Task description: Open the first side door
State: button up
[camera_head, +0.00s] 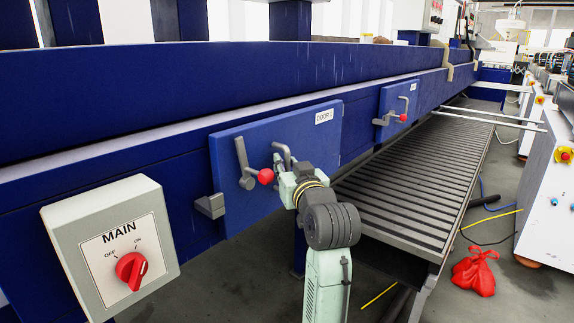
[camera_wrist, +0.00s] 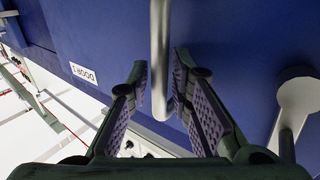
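The blue side door (camera_head: 305,150) labelled "DOOR 1" looks shut against the blue machine. A grey latch lever (camera_head: 243,165) with a red knob (camera_head: 265,176) is on its left part. A curved grey door handle (camera_head: 281,150) is just right of the knob. In the wrist view the handle (camera_wrist: 159,40) runs down between my fingers, and the lever's round grey pivot (camera_wrist: 298,95) is at the right. My gripper (camera_head: 284,172) is at the handle; in the wrist view its fingers (camera_wrist: 160,62) are apart, one on each side. Finger contact is unclear.
A grey box (camera_head: 110,245) marked "MAIN" with a red switch is at the left. A grey bracket (camera_head: 210,205) sits beside the door's left edge. A second door (camera_head: 398,105) is farther along. A slatted conveyor (camera_head: 425,170) lies right; a red bag (camera_head: 474,273) is on the floor.

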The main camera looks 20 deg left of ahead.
jog(key=shift+c, duration=0.6)
grip_shut()
